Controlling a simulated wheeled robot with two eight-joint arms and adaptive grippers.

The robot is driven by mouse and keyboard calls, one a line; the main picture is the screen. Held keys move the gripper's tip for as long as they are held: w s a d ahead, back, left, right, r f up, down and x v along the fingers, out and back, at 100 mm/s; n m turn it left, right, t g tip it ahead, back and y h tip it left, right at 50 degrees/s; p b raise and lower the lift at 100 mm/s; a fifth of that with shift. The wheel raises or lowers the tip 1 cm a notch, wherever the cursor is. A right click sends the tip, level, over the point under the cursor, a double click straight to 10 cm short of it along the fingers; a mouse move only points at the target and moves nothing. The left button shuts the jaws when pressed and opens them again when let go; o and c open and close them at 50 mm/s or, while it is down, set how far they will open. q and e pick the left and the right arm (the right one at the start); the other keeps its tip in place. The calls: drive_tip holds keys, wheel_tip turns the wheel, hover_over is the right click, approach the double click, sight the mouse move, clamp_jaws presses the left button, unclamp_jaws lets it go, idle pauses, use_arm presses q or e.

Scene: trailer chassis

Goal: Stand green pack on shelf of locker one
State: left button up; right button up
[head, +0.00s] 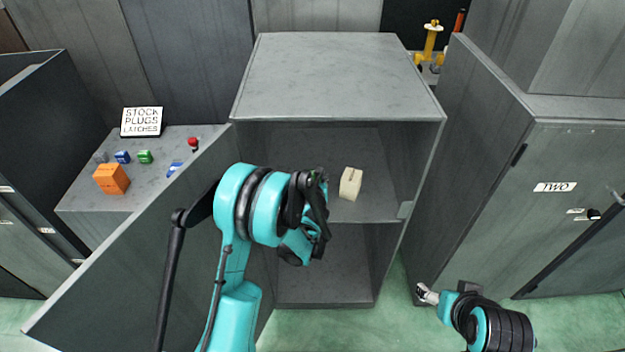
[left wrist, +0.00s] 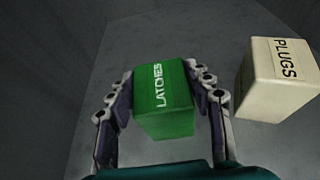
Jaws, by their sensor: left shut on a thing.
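The green pack (left wrist: 166,98), lettered LATCHES, is between the fingers of my left gripper (left wrist: 160,76) in the left wrist view. The gripper is shut on it. In the head view my left gripper (head: 318,205) is inside the open locker at shelf height, and the arm hides the pack. The locker's shelf (head: 376,208) runs across its middle. I cannot tell whether the pack touches the shelf. My right gripper (head: 428,294) is low at the right, outside the locker; its finger state is unclear.
A cream pack (head: 350,184), lettered PLUGS in the left wrist view (left wrist: 277,80), stands on the shelf right of my left gripper. The open door (head: 125,260) extends left. Locker two (head: 560,190) is closed at the right. A stock bench (head: 88,205) holds an orange block (head: 111,179).

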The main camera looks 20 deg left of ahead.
use_arm(q)
drive_tip(key=o, duration=1.5)
